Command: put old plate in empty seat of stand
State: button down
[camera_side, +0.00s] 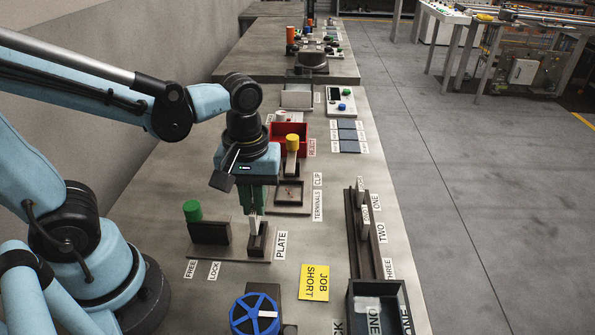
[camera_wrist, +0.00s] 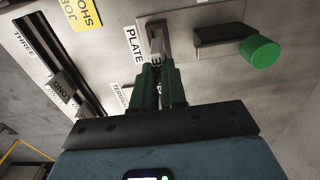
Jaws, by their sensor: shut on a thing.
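My gripper (camera_side: 254,212) is shut on a pale grey plate (camera_side: 254,227), which stands upright in the dark holder (camera_side: 262,248) by the PLATE label. In the wrist view my green fingers (camera_wrist: 160,68) pinch the plate (camera_wrist: 157,42), and the holder shows around its far end. Whether the plate is fully seated cannot be told. The long dark stand (camera_side: 362,258) with labels ONE, TWO and THREE lies to the right. Pale upright plates (camera_side: 365,218) show in its far part; its near part by THREE looks empty.
A green-knobbed block (camera_side: 210,233) by FREE and LOCK stands close left of the holder. A yellow JOB SHORT card (camera_side: 314,282) lies between holder and stand. A blue wheel (camera_side: 240,310) and a dark bin (camera_side: 398,300) are at the front. A red REJECT bin (camera_side: 274,137) is behind.

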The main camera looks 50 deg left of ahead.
notch_tip(320, 180, up, 5)
jog(key=shift+f, duration=0.2)
jog(key=shift+d+r, duration=0.1)
jog(key=shift+r, duration=0.1)
jog(key=d+r+m, duration=0.1)
jog(key=d+m, duration=2.2)
jog(key=m, duration=1.3)
jog(key=shift+w+a+f, duration=0.85)
jog(key=shift+w+f, duration=0.95)
jog(key=shift+w+a+f, duration=0.85)
jog(key=shift+w+f, duration=0.95)
jog(key=shift+w, duration=0.05)
jog(key=shift+w+a+f, duration=0.85)
jog(key=shift+w+f, duration=0.95)
jog(key=shift+f, duration=0.1)
